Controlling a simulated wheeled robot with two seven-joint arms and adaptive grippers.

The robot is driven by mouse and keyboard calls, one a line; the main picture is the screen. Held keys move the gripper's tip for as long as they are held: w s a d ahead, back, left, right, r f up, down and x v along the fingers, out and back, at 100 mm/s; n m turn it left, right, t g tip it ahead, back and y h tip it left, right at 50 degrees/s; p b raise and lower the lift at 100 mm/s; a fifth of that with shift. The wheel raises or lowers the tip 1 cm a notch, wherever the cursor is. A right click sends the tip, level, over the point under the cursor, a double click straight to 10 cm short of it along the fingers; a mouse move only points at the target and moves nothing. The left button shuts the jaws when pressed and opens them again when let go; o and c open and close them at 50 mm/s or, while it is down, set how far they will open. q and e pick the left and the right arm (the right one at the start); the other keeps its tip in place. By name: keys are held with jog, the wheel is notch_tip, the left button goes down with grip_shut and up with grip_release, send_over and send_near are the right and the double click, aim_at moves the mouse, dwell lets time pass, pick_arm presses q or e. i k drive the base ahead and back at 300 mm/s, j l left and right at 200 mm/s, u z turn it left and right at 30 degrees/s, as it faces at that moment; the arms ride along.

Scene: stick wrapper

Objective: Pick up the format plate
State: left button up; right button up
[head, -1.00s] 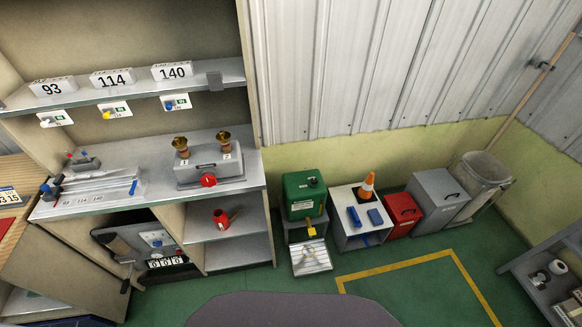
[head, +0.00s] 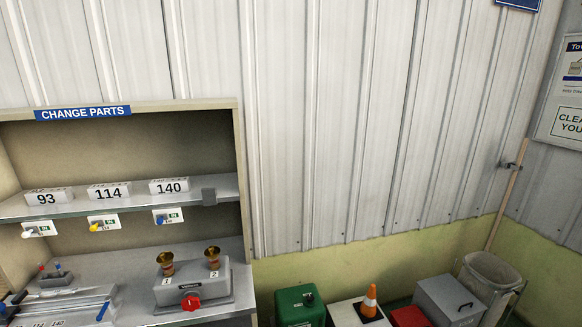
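Three white blocks stand in a row on the upper shelf (head: 120,200) of the change parts cabinet in the head view. I cannot tell which thing is the format plate. Neither of my grippers is in view.
A grey unit (head: 193,286) with two brass cups and a red knob stands on the lower counter. A grey slotted fixture (head: 62,306) is left of it. A green can (head: 299,305), an orange cone (head: 370,301) and a grey bin (head: 487,275) stand along the wall.

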aim_at(35, 198)
jog(key=u, duration=1.8)
